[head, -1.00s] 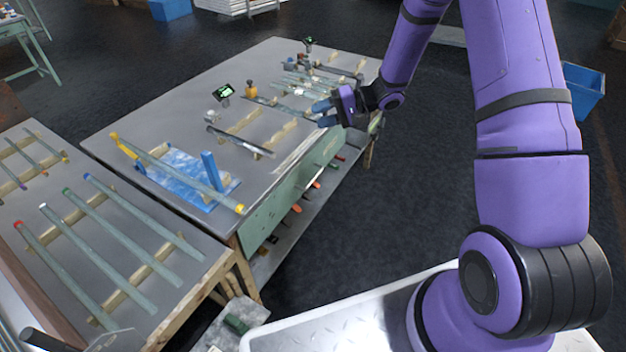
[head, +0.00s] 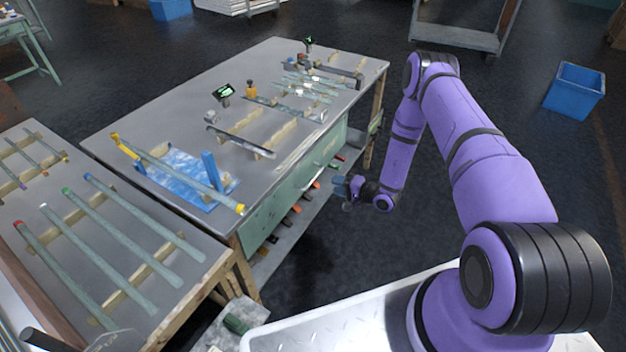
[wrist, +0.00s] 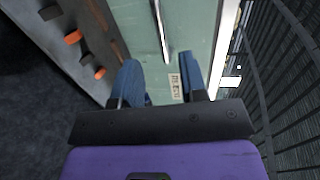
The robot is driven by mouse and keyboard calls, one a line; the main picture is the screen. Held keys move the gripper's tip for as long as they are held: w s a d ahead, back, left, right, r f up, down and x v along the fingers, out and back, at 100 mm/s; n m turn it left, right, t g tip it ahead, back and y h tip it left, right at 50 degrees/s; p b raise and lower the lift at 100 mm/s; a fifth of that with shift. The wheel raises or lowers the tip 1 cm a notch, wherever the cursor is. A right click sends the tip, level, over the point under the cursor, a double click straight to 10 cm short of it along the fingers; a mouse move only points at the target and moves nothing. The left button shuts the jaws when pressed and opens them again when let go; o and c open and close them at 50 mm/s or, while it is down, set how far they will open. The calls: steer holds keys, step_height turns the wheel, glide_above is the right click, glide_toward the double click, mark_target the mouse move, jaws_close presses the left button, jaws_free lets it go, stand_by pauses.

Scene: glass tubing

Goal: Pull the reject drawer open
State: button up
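The drawer front is a pale green panel (head: 285,193) under the near long edge of the grey workbench (head: 165,100); it looks flush with the bench. In the wrist view the green front (wrist: 130,35) carries a slim metal bar handle (wrist: 162,30) and a small pale label (wrist: 175,85), its lettering too small to read surely. My gripper (head: 342,186) is in front of the bench's side, low beside the green front. In the wrist view its two blue fingers (wrist: 158,85) are apart with nothing between them. The handle lies beyond the fingertips, apparently untouched.
A lower shelf (head: 290,230) under the drawer holds several dark and orange-ended tools (wrist: 72,38). Glass tubes (head: 185,175) rest on wooden supports on the bench. A blue bin (head: 575,90) stands on the floor at right. The floor before the bench is clear.

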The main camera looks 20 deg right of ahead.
mark_target(313, 178)
steer(key=x, duration=1)
steer(key=shift+w+a+f, duration=0.1)
steer(key=shift+w+a, duration=0.1)
steer(key=shift+w, duration=0.1)
jaws_close()
